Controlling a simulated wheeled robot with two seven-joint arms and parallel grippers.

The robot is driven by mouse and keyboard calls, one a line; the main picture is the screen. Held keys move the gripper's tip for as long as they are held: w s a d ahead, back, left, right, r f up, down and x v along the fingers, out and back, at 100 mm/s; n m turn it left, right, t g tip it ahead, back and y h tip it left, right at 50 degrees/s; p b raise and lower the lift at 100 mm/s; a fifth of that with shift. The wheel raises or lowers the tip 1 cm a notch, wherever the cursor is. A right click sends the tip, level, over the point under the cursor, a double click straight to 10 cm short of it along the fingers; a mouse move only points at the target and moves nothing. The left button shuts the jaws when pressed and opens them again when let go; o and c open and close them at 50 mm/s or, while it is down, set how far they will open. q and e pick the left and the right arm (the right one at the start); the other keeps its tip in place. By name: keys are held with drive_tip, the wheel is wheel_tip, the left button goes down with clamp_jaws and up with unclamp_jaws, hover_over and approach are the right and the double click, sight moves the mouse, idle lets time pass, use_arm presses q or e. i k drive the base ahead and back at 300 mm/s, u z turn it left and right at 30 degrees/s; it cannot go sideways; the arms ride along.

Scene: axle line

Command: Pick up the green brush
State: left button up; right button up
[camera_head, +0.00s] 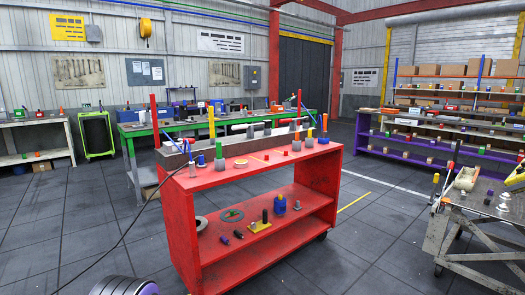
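A small upright green piece (219,149) on a grey base stands on the top of the red cart (255,177), near its front left end. It may be the green brush, but it is too small to tell for sure. A flat dark green ring (231,215) lies on the cart's lower shelf. Neither of my grippers is in view, and nothing touches these things.
Several colored-topped pieces stand close together along the cart top, including a tall yellow one (211,121). A cluttered workbench (475,200) stands at right. A black cable (120,240) runs beside the cart.

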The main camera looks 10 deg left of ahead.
sight(218, 143)
drive_tip(key=z, duration=0.45)
drive_tip(key=i, duration=1.9)
drive_tip(key=u, duration=0.45)
